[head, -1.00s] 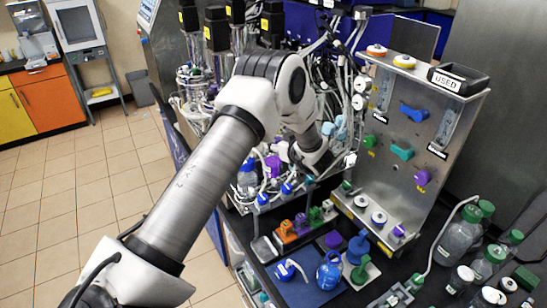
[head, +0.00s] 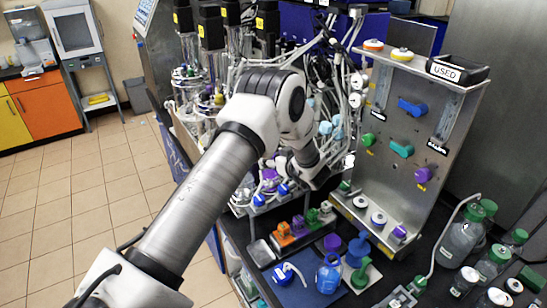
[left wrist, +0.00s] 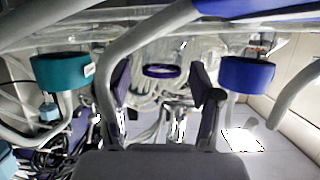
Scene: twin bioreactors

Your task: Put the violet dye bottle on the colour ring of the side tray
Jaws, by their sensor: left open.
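A violet ring (left wrist: 162,71), probably the collar of the clear violet dye bottle, shows between my fingers in the left wrist view. My left gripper (left wrist: 163,85) is open, with one finger on each side of the ring in the picture; I see no contact. A teal collar (left wrist: 60,71) is to its left and a blue collar (left wrist: 246,73) to its right. In the head view a violet part (head: 268,174) shows beside my left wrist, whose fingers are largely hidden. I cannot single out the colour ring or side tray with certainty. My right gripper is not in view.
Pale tubes (left wrist: 150,32) cross close above the fingers. A steel panel (head: 385,170) with coloured knobs stands right of the arm. A dark blue mat (head: 310,296) with a blue bottle (head: 328,274) and a violet square (head: 333,242) nearby lie in front. Capped bottles (head: 465,235) stand at right.

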